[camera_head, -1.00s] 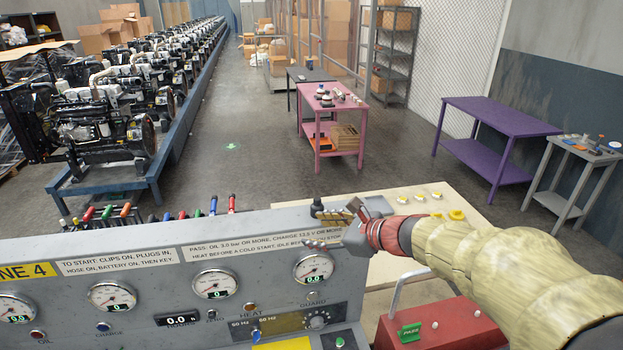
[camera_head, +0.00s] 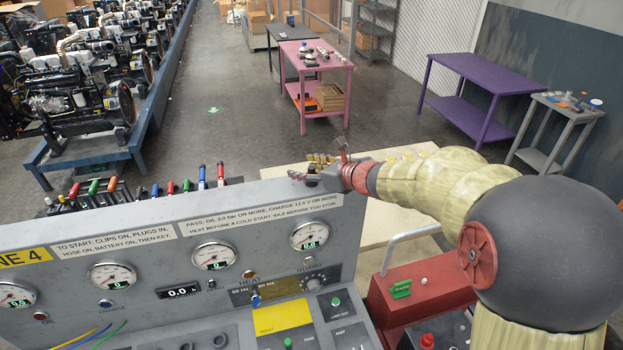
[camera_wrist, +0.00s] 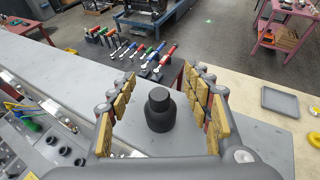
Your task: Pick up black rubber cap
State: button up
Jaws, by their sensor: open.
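The black rubber cap (camera_wrist: 160,110) is a stepped, round piece standing upright on the grey top of the test console (camera_wrist: 236,133). In the head view the cap (camera_head: 312,174) shows only as a small dark shape at the console's top edge, partly hidden by my gripper (camera_head: 312,166). In the wrist view my gripper (camera_wrist: 162,92) is open, with gold-padded fingers on both sides of the cap. Gaps show between the cap and both fingers in that view, and nothing is held.
A small grey tray (camera_wrist: 280,101) sits on the pale board to the right. A red box with a handle (camera_head: 418,290) stands right of the console, below my arm. Gauges (camera_head: 310,235) line the console front.

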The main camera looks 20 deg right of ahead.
jog(key=shift+x, duration=0.95)
jog(key=shift+s+d, duration=0.1)
jog(key=shift+s, duration=0.05)
jog(key=shift+c, duration=0.7)
jog(key=c, duration=1.1)
